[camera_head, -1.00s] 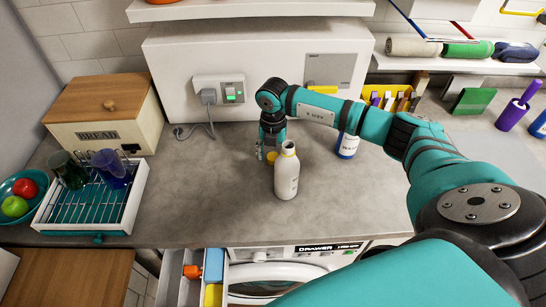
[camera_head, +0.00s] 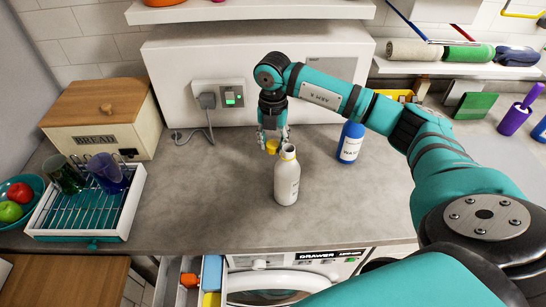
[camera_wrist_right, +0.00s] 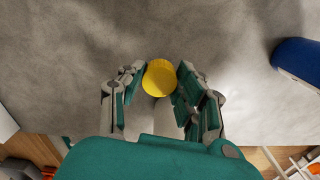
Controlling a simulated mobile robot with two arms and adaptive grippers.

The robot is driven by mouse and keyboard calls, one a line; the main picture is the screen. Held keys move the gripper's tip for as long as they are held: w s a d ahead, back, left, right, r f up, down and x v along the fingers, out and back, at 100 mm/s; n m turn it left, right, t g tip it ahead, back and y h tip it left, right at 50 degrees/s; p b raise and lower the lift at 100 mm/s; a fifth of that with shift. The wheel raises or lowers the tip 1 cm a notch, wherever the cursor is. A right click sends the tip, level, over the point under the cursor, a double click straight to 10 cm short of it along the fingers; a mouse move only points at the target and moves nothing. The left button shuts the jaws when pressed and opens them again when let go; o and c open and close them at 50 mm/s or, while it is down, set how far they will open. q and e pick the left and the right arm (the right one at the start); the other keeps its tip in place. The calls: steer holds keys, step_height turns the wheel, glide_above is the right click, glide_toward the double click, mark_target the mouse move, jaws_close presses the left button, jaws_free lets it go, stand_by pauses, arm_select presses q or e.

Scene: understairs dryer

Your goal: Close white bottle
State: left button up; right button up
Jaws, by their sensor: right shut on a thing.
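The white bottle (camera_head: 286,178) stands upright and uncapped on the grey counter, its dark mouth showing at the top. My right gripper (camera_head: 272,144) is just behind and left of the bottle's neck in the head view. It is shut on the yellow cap (camera_head: 272,147), held at about the height of the bottle's mouth and apart from it. In the right wrist view the yellow cap (camera_wrist_right: 160,77) sits between the fingertips, and the pale bottle (camera_wrist_right: 164,112) shows partly below it. My left gripper is not in view.
A blue bottle (camera_head: 350,142) stands behind and right of the white one. A dish rack (camera_head: 122,212) with cups and a bread box (camera_head: 108,120) are at the left. A socket (camera_head: 230,96) is on the white panel behind. The counter (camera_head: 215,205) around the white bottle is mostly clear.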

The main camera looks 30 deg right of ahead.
mark_target(273, 144)
step_height(273, 144, up, 3)
steer(key=shift+f, duration=0.1)
stand_by(0.3)
